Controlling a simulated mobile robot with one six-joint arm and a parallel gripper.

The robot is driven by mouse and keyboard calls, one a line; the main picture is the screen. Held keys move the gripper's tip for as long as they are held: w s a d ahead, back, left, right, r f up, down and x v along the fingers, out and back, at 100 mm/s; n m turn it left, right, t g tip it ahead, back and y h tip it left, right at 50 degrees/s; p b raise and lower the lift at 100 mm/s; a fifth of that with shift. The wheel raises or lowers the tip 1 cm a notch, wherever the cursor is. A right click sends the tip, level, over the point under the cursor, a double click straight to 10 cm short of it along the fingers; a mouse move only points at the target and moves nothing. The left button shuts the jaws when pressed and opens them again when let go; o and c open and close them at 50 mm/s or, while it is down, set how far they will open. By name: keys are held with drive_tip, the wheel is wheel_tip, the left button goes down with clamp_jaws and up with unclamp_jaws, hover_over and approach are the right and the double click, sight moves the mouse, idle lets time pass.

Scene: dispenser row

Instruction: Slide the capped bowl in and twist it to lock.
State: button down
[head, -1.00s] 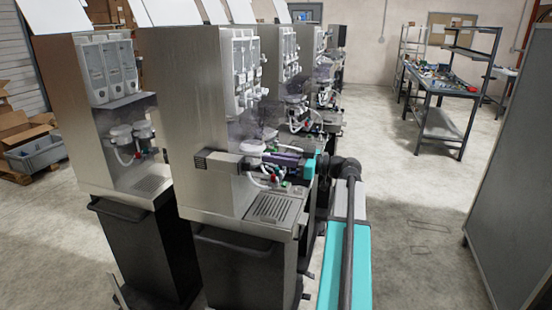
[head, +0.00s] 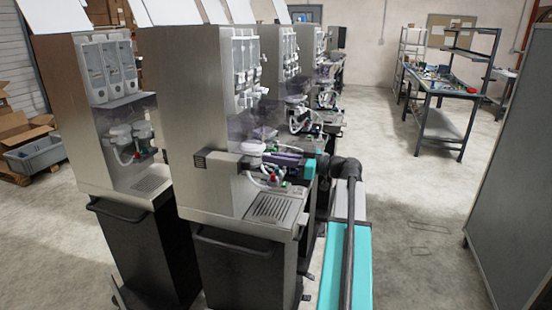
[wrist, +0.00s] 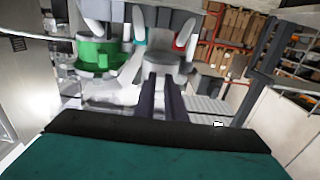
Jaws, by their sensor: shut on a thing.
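The capped bowl (wrist: 160,62) is a pale, greyish-white round piece in the middle of the wrist view, in front of the dispenser's white parts. My gripper (wrist: 161,82) is shut on it, its dark fingers pointing straight at the machine. In the head view my gripper (head: 284,159) reaches in from the right at the near dispenser (head: 188,120), above its drip tray. The bowl is small and partly hidden there. I cannot tell whether it is seated or turned.
A green-fronted bowl unit (wrist: 95,58) stands just left of the held bowl. A drip grate (head: 271,207) lies below my gripper. Another dispenser (head: 85,130) stands to the left, and more stand behind. A work table (head: 440,90) is far right, with open floor before it.

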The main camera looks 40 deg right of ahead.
drive_tip(key=shift+s+a+f+m+t+h+b, duration=0.15)
drive_tip(key=shift+a+m+t+h+b, duration=0.15)
drive_tip(key=shift+h+b, duration=0.25)
drive_tip(key=shift+s+a+r+m+t+h+b, duration=0.15)
drive_tip(key=shift+m+t+h+b, duration=0.15)
drive_tip(key=shift+m+h+b, duration=0.15)
idle(0.4)
drive_tip(key=shift+h, duration=0.3)
drive_tip(key=shift+s+a+f+m+t+h+b, duration=0.1)
drive_tip(key=shift+a+m+t+h+b, duration=0.25)
drive_tip(key=shift+m+h+b, duration=0.3)
drive_tip(key=shift+a+m+h+b, duration=0.2)
drive_tip(key=shift+m+h+b, duration=0.2)
drive_tip(key=shift+h, duration=0.25)
drive_tip(key=shift+s+a+t, duration=0.1)
drive_tip(key=shift+t, duration=0.15)
drive_tip(key=m+h, duration=0.1)
drive_tip(key=a+h+b, duration=0.1)
drive_tip(key=shift+s+m+h, duration=0.1)
drive_tip(key=shift+m+h, duration=0.3)
drive_tip(key=shift+m+h+b, duration=0.3)
drive_tip(key=shift+h+b, duration=0.2)
drive_tip(key=shift+b, duration=1.1)
